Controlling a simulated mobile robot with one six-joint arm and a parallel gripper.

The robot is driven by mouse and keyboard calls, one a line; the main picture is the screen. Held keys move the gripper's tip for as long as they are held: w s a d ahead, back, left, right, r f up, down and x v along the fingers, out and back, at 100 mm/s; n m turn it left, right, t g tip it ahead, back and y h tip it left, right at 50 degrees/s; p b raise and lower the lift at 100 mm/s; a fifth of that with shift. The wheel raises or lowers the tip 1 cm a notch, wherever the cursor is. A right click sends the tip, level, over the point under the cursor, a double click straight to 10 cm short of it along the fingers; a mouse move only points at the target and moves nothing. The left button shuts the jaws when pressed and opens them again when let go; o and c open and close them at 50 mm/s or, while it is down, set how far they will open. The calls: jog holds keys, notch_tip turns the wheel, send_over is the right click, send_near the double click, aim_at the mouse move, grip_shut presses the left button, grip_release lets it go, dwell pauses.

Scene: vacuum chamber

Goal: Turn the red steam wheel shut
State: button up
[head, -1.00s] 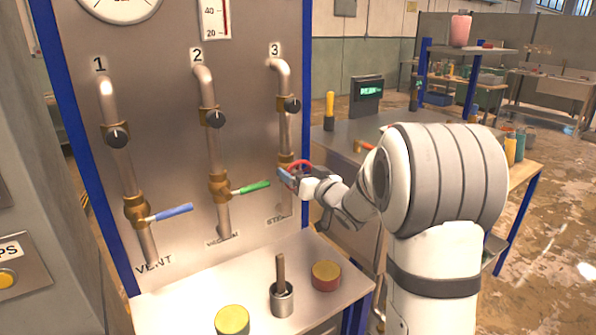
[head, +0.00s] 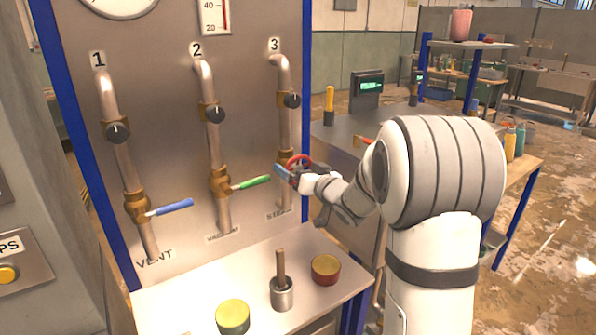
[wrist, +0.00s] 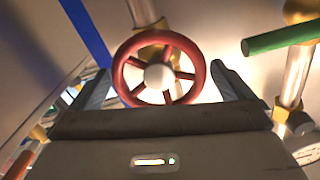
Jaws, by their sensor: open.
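The red steam wheel (wrist: 187,93) has a pale hub and several spokes, and sits on pipe 3. In the wrist view it lies between the two fingers of my gripper (wrist: 160,88), which are spread to either side with a gap on each side of the rim. In the head view my gripper (head: 288,174) is at the wheel (head: 300,161) and hides most of it. Only part of the red rim shows above the fingers. I cannot tell from the head view whether a finger touches the rim.
The green vacuum handle (head: 250,183) is just left of my gripper, and the blue vent handle (head: 170,208) is farther left. Below is a metal shelf with a yellow-topped can (head: 232,316), a cup with a rod (head: 282,295) and a red can (head: 326,270).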

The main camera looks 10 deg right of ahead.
jog(key=b+v, duration=0.1)
jog(key=v, duration=0.6)
jog(key=shift+s, duration=0.4)
jog(key=shift+d+h, duration=0.2)
jog(key=shift+h, duration=0.1)
jog(key=s+a+f+g+h, duration=0.1)
jog(key=s+f+g+h, duration=0.1)
jog(key=s, duration=0.8)
jog(key=s+a+f+m+g+h, duration=0.1)
jog(key=s+f+g+h, duration=0.1)
jog(key=s+f+g, duration=0.2)
jog(key=s+a+f+g+h, duration=0.1)
jog(key=s+f+g, duration=0.3)
jog(key=s, duration=1.2)
jog(key=g+h, duration=0.1)
jog(key=g, duration=0.3)
jog(key=shift+s+a+m, duration=0.3)
jog(key=shift+a+m, duration=0.1)
